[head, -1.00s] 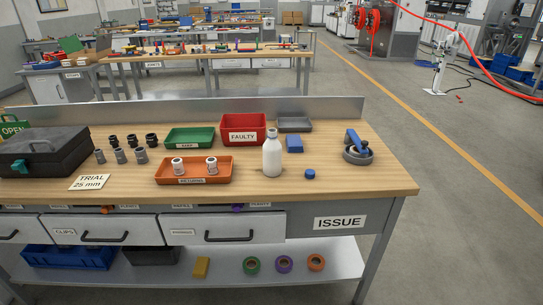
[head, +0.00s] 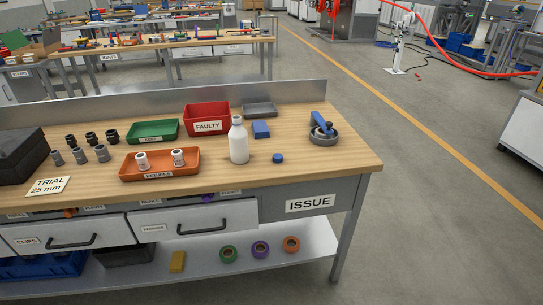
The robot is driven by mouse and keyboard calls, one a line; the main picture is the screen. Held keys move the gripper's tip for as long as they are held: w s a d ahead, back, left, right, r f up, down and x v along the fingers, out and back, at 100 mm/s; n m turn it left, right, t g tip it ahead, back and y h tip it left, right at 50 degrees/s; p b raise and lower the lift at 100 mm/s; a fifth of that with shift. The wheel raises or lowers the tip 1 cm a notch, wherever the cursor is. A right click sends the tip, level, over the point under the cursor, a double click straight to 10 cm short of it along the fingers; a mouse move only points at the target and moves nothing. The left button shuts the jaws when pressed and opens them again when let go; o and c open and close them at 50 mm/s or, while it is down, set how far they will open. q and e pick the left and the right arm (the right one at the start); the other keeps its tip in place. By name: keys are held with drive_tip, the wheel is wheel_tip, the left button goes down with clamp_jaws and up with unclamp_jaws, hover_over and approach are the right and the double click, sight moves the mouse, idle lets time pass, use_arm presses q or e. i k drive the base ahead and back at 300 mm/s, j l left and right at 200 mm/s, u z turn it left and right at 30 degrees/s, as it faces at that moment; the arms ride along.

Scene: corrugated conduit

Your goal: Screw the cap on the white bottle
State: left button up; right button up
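The white bottle (head: 238,141) stands upright on the wooden workbench, right of the orange tray. Its neck looks bare at the top. A small round blue cap (head: 277,158) lies on the bench a short way to the right of the bottle, apart from it. Neither of my grippers shows in the head view.
The orange tray (head: 187,171) holds two white fittings. A red FAULTY bin (head: 207,125), a green tray (head: 136,138), a blue block (head: 261,129) and a grey tray (head: 276,112) stand behind. A grey round item with a blue handle (head: 322,130) is at right. The bench's front right is clear.

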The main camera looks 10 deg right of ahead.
sight(238, 136)
drive_tip(key=l+u, duration=0.1)
drive_tip(key=u, duration=0.3)
drive_tip(key=i+l+u, duration=0.1)
drive_tip(key=u, duration=0.25)
drive_tip(key=l+u, duration=0.2)
drive_tip(key=u, duration=0.2)
drive_tip(key=l+u, duration=0.4)
drive_tip(key=l, duration=1)
drive_tip(key=k+l+u, duration=0.1)
drive_tip(key=l, duration=0.4)
